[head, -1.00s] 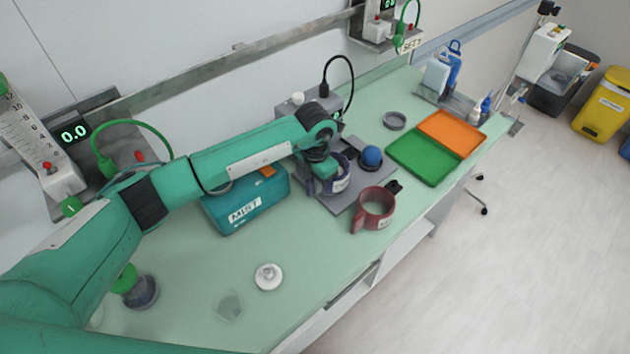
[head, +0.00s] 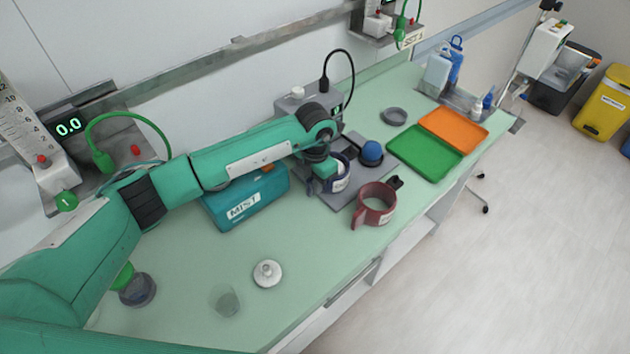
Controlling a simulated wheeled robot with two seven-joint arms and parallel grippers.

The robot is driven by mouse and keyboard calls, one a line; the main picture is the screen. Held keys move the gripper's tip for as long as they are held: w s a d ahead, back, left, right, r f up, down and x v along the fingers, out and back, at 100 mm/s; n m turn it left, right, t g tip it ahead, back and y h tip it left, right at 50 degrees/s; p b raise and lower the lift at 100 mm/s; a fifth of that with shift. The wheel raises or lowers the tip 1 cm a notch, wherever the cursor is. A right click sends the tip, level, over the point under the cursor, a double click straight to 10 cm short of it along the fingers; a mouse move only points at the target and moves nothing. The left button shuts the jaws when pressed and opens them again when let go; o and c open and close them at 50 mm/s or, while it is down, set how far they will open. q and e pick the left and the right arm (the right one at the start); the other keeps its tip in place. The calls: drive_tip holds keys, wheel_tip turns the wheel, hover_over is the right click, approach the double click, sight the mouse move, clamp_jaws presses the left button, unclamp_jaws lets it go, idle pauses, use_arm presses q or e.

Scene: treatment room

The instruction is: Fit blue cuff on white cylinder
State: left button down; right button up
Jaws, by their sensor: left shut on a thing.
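My left gripper (head: 326,172) reaches over the grey plate on the bench. It is shut on the blue cuff (head: 341,184), a dark blue ring with a white label. The cuff is at the plate, partly hidden by the gripper and wrist. I cannot make out a white cylinder inside or under it, so I cannot tell whether the cuff is around it. A dark red cuff (head: 375,205) with a label lies close by to the right, apart from the gripper. My right gripper is not in view.
The grey plate (head: 345,203) also carries a blue ball (head: 371,152). A teal box (head: 247,207) marked MIST stands left of it. A green tray (head: 424,155), an orange tray (head: 453,130) and a grey ring (head: 394,116) lie to the right. The front-left bench has a white disc (head: 267,273) and a clear cup (head: 225,300).

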use_arm(q)
drive_tip(key=shift+b, duration=0.3)
idle(0.4)
drive_tip(key=c, duration=1.4)
unclamp_jaws()
drive_tip(key=shift+o, duration=0.2)
drive_tip(key=shift+r+p, duration=0.4)
drive_tip(key=shift+r, duration=0.3)
drive_tip(key=shift+r+p, duration=0.95)
drive_tip(key=shift+r, duration=1.8)
